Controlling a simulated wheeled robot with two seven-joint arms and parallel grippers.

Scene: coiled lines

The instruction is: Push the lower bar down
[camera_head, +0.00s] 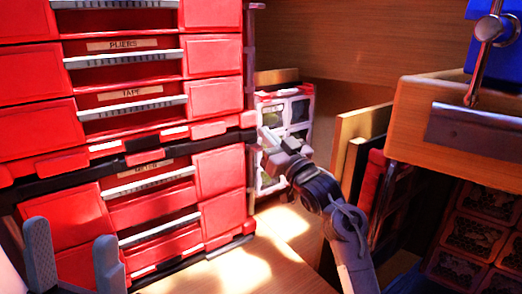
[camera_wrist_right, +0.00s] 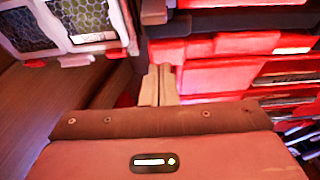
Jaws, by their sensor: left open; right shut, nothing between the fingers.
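Red drawer units are stacked at the left in the head view. A long black bar (camera_head: 70,170) crosses between the upper and lower units. A dark bar also runs along the lower unit's bottom edge (camera_head: 228,250). I cannot tell which one is the lower bar. My right gripper (camera_head: 266,137) is at the black bar's right end, beside the unit's corner; contact is unclear. In the right wrist view its fingers (camera_wrist_right: 158,72) are shut and empty, pointing at the red unit's edge. My left gripper (camera_head: 74,250) is open and empty in front of the lower drawers.
A red-framed case with clear windows (camera_head: 298,108) stands behind my right gripper. Wooden boards (camera_head: 358,125) and a wooden box (camera_head: 450,85) with a metal plate are at the right. The sunlit wooden surface (camera_head: 275,255) in front is clear.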

